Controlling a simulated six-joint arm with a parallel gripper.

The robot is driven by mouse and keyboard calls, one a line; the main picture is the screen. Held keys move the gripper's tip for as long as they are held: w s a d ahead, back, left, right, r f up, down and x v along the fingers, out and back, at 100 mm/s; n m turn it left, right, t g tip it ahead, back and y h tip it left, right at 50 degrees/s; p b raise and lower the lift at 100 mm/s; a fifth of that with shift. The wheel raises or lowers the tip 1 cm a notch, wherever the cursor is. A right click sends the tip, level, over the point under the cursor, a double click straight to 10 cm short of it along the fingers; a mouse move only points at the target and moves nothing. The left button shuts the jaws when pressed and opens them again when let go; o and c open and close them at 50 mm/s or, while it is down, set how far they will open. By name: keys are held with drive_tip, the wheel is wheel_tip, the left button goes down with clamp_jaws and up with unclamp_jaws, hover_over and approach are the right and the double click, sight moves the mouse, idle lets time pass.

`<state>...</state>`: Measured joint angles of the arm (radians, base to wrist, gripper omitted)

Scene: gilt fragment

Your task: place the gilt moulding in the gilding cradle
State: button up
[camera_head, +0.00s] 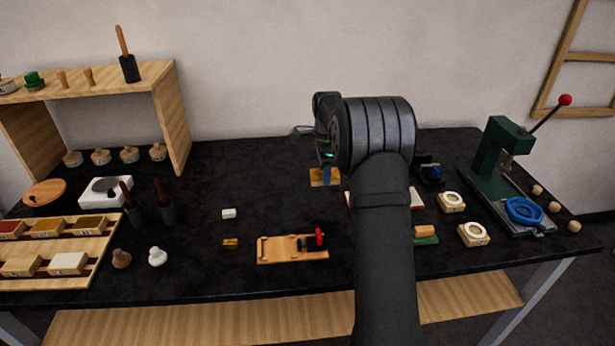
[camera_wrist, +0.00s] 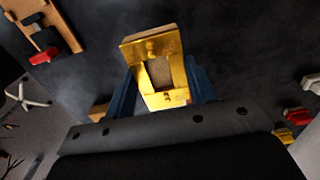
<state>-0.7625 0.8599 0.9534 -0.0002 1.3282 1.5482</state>
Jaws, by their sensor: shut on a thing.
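The gilt moulding (camera_wrist: 153,46) is a gold piece with a pale brown recess in its middle. It sits between the blue fingers of my gripper (camera_wrist: 163,92), which is shut on it. In the head view the gold piece (camera_head: 324,177) shows just below my wrist, and my arm hides most of the gripper. A wooden base with a red-knobbed clamp (camera_head: 280,250), which may be the gilding cradle, lies at the front middle of the table. It also shows at the top left of the wrist view (camera_wrist: 36,27), apart from the moulding.
A small white block (camera_head: 229,213) and a small gold block (camera_head: 230,243) lie left of the wooden base. A green press (camera_head: 490,160) stands at the right, near two pale ring-topped blocks (camera_head: 452,201). My arm hides part of the table. The back left-middle is clear.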

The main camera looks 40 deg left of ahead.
drive_tip(key=d+r, duration=0.1)
drive_tip(key=d, duration=0.1)
drive_tip(key=d+r, duration=0.1)
drive_tip(key=shift+w+d+r, duration=0.1)
drive_tip(key=shift+d+r, duration=0.1)
drive_tip(key=shift+d, duration=0.15)
drive_tip(key=s+d+r, duration=0.1)
drive_tip(key=s+d, duration=0.3)
drive_tip(key=s, duration=0.5)
drive_tip(key=s+d, duration=0.5)
drive_tip(key=s, duration=0.4)
hover_over(280, 248)
wheel_tip(280, 248, down, 7)
drive_tip(key=shift+f, duration=2)
drive_tip(key=shift+f, duration=0.1)
drive_tip(key=o, duration=1.1)
drive_tip(key=shift+c, duration=0.2)
